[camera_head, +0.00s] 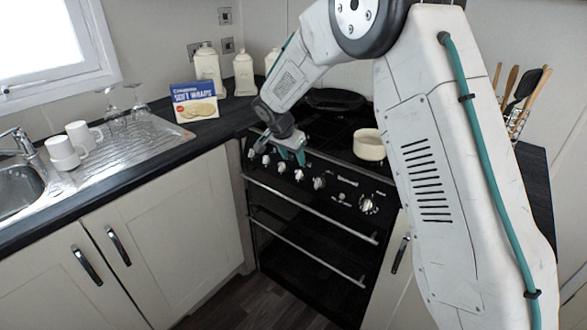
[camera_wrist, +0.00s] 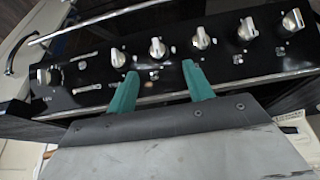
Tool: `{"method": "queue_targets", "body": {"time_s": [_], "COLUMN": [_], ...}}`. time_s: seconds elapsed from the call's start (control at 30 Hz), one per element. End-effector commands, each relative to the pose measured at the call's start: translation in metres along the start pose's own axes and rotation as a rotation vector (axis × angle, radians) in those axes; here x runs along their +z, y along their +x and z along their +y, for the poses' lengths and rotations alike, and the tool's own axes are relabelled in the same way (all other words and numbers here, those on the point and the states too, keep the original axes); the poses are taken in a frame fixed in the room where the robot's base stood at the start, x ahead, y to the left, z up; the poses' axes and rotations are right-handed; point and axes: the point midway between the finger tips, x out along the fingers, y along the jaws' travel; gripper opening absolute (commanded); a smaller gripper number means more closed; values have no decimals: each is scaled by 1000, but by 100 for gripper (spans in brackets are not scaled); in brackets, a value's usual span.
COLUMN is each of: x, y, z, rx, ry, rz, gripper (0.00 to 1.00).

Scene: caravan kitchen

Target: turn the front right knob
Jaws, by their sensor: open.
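A row of several silver knobs runs along the black front panel of the oven (camera_head: 345,185). The knob (camera_head: 299,174) nearest my fingertips also shows in the wrist view (camera_wrist: 157,47), just beyond and between the two teal fingers. My gripper (camera_head: 292,157) is open and empty, in front of the panel's upper part. Its fingertips (camera_wrist: 160,66) look apart from the knob. The pictures do not show which knob belongs to the front right burner.
A cream pot (camera_head: 369,146) stands on the hob's right side, and a dark pan (camera_head: 335,99) at its back. A handle bar (camera_head: 310,209) crosses the oven front below the knobs. Floor before the oven is clear.

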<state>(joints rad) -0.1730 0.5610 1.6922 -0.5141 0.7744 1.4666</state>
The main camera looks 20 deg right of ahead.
Motion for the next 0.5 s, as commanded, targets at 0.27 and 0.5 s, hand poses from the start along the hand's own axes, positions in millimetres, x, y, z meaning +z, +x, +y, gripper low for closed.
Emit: {"method": "queue_targets", "body": {"time_s": [0.27, 0.5], "x": [-2, -2], "y": [44, 71], "z": [3, 3], "rx": [6, 4], "ry": [4, 3], "rz": [-2, -1], "gripper": [52, 52]}}
